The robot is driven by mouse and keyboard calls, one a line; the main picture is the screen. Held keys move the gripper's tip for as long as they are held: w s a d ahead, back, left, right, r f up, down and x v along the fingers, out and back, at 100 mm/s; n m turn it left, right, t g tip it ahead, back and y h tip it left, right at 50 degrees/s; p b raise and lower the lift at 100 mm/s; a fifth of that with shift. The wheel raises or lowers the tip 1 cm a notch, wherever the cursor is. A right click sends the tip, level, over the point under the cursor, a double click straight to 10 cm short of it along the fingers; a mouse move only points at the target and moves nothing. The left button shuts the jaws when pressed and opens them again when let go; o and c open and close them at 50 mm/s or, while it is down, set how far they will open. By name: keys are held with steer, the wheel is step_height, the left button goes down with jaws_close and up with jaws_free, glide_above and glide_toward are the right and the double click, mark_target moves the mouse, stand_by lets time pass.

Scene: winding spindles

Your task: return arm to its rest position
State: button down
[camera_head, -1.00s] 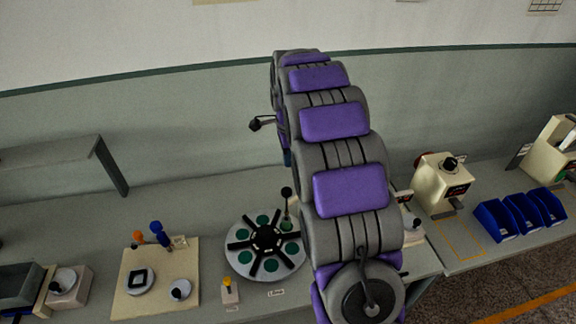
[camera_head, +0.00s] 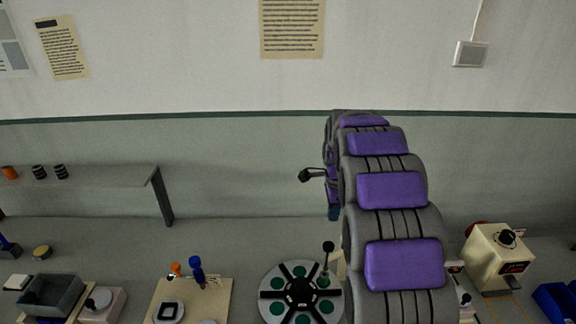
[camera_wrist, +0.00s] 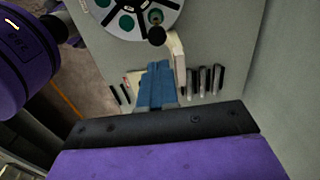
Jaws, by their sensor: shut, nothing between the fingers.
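My arm, grey with purple panels, rises at the right of the head view and extends away over the bench. My gripper (camera_wrist: 156,84) shows in the wrist view as two blue fingers held together with nothing between them. The gripper hangs above the bench, near a black-knobbed lever (camera_wrist: 157,36) and a cream post (camera_wrist: 177,60). I cannot tell the exact gap between them.
A round indexing plate (camera_head: 275,292) with green pads stands left of the arm. A cream board (camera_head: 222,290), a grey bin (camera_head: 72,292) and a shelf (camera_head: 110,178) are further left. A cream machine (camera_head: 492,258) and blue bins (camera_head: 556,300) are at the right. Space above the bench is open.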

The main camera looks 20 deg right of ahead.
steer(key=s+a+r+n+g+b, duration=0.1)
steer(key=s+a+n+b, duration=0.1)
steer(key=s+a+n, duration=0.55)
steer(key=s+a+r+n+b, duration=0.1)
steer(key=s+a+n, duration=0.25)
steer(key=s, duration=0.65)
steer(key=s+a+f+n+b, duration=0.1)
steer(key=s+a+f+n, duration=0.1)
steer(key=s, duration=0.5)
steer(key=s+a+f+n+b, duration=0.1)
steer(key=s+a+f+n, duration=0.1)
steer(key=s+n, duration=0.2)
steer(key=s+a+f+n+g, duration=0.1)
steer(key=s+n, duration=0.3)
steer(key=s, duration=0.6)
steer(key=shift+s+a+f+b, duration=0.25)
steer(key=shift+a+f+b, duration=0.25)
steer(key=shift+a, duration=0.4)
